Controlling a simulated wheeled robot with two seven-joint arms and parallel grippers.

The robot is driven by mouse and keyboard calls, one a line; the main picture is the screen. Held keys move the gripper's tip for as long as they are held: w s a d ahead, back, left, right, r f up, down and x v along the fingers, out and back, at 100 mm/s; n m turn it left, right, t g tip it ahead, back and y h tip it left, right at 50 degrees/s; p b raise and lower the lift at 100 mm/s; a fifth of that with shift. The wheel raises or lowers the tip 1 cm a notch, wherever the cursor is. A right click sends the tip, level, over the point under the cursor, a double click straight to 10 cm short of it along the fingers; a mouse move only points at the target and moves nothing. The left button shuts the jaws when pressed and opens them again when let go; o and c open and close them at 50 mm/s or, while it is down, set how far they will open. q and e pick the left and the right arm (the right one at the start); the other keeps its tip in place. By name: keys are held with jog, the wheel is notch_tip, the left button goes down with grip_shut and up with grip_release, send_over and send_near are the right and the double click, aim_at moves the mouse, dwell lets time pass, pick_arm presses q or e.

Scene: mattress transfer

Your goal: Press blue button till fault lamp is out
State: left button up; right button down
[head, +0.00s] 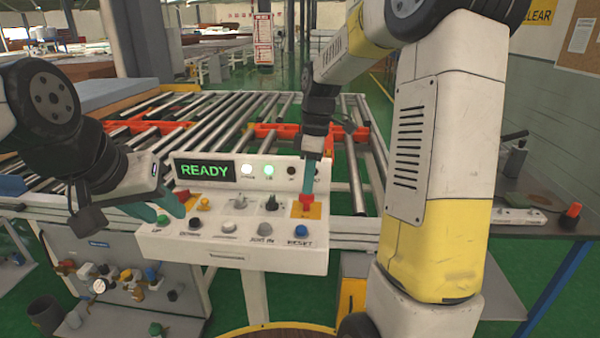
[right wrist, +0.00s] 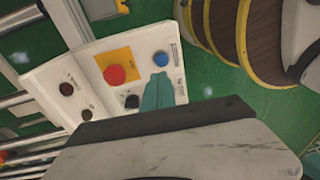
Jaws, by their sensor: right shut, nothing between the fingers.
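The blue button (head: 301,231) sits at the lower right of the white control panel (head: 225,257), above the word RESET. It also shows in the right wrist view (right wrist: 161,58), just beyond the teal fingertips. My right gripper (head: 309,183) is shut and empty, pointing down over the panel's right end, apart from the blue button. On the panel's upright face a white lamp (head: 246,170) and a green lamp (head: 268,170) are lit. A lamp to their right (head: 291,172) is dark; its label is unreadable. My right gripper partly covers the far right end. My left gripper (head: 166,204) appears open by the panel's left end.
A red mushroom button (right wrist: 114,75) on a yellow plate is close beside the blue button. A black knob (head: 271,202) and several other buttons share the panel. The display (head: 207,171) reads READY. A roller conveyor (head: 220,115) lies behind.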

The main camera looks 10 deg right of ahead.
jog(key=shift+w+d+r, duration=0.1)
jog(key=shift+r, duration=0.9)
jog(key=s+r+m+t, duration=0.3)
jog(key=s+m, duration=0.4)
jog(key=s, duration=0.2)
jog(key=s+r+m+t+y, duration=0.1)
jog(key=s+r+m+t, duration=0.2)
jog(key=s+m, duration=0.4)
jog(key=shift+s+r+t, duration=0.4)
jog(key=shift+s+r, duration=0.1)
jog(key=shift+s, duration=1.1)
